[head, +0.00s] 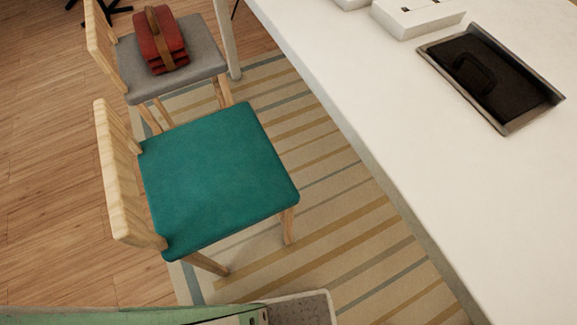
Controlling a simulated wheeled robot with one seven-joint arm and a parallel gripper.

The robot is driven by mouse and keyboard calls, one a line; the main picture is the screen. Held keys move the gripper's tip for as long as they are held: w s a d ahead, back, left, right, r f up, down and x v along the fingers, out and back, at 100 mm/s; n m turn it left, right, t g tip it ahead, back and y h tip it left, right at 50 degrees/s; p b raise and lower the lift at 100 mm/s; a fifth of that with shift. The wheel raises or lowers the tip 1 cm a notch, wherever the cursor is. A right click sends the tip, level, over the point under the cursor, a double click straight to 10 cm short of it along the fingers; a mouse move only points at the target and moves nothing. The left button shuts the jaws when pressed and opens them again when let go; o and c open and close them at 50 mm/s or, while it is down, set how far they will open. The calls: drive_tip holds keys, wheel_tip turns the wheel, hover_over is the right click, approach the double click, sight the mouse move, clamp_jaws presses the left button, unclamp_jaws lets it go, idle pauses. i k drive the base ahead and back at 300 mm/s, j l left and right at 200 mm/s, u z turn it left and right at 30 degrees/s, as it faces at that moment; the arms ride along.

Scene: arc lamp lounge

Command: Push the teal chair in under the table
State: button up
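The teal chair (219,170) stands left of the white table (385,110) in the head view. It has a teal seat, light wooden legs and a wooden backrest (126,180) on its left side. Its seat faces the table. A strip of striped rug shows between the seat's right edge and the table's edge, so the seat is clear of the tabletop. My gripper is not in view.
A grey chair (205,62) with a red bag (160,40) on it stands behind the teal chair. A dark tray (490,75) and a white box (418,15) are on the table. The striped rug (330,220) is bare between chair and table. A grey-topped object (300,308) is at the bottom edge.

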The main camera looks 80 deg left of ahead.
sight(207, 179)
drive_tip(key=k+l+u, duration=0.1)
drive_tip(key=u, duration=2.1)
drive_tip(key=i+l+u, duration=0.1)
drive_tip(key=u, duration=0.75)
drive_tip(key=j+z, duration=0.15)
drive_tip(key=j, duration=0.3)
drive_tip(key=k+j+z, duration=0.15)
drive_tip(key=j, duration=0.35)
drive_tip(key=k+j+z, duration=0.1)
drive_tip(key=j, duration=0.35)
drive_tip(key=k+j+z, duration=0.15)
drive_tip(key=j, duration=0.3)
drive_tip(key=k+j+z, duration=0.15)
drive_tip(key=j, duration=0.3)
drive_tip(key=i, duration=0.05)
